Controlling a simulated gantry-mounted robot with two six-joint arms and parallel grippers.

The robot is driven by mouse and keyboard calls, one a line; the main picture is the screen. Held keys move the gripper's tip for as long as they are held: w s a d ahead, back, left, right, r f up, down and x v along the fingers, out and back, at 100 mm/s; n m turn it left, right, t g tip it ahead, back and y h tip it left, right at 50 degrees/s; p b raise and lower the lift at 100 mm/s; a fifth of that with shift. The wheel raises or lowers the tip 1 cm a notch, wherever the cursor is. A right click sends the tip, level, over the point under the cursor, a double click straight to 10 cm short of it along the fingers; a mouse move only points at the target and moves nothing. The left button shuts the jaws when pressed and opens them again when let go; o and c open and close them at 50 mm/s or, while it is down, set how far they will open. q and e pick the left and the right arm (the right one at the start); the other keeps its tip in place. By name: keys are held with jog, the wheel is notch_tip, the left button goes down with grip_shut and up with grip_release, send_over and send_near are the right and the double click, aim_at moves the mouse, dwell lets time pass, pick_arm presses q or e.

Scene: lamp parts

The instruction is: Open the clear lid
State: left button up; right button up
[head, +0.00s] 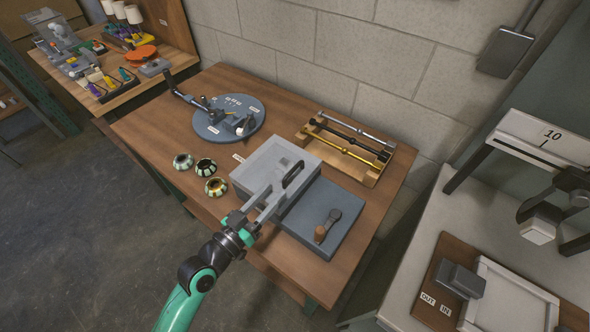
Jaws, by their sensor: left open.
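The clear lid (262,160) looks pale and see-through. It lies closed over the left part of a blue-grey box (318,240) on the wooden table. A black bar handle (293,174) stands up near the lid's right side. My left gripper (277,190) reaches in from the bottom, over the lid's front part. Its two pale fingers are apart and point towards the handle. I cannot tell whether a finger touches the handle. My right gripper is not in view.
A dark crank with a brown knob (320,234) sits on the box's right part. Several striped round parts (205,167) stand left of the lid. A round blue-grey plate (228,119) lies behind them. A wooden rack with rods (345,145) is behind the box.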

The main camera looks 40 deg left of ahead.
aim_at(300, 163)
pick_arm(q)
jog(key=w, duration=0.3)
jog(key=w+a, duration=0.1)
jog(key=w, duration=0.6)
jog(key=shift+w+a+b, duration=0.1)
jog(key=shift+a+b, duration=0.2)
jog(key=shift+c, duration=0.3)
jog(key=shift+r, duration=0.1)
grip_shut()
dwell(0.4)
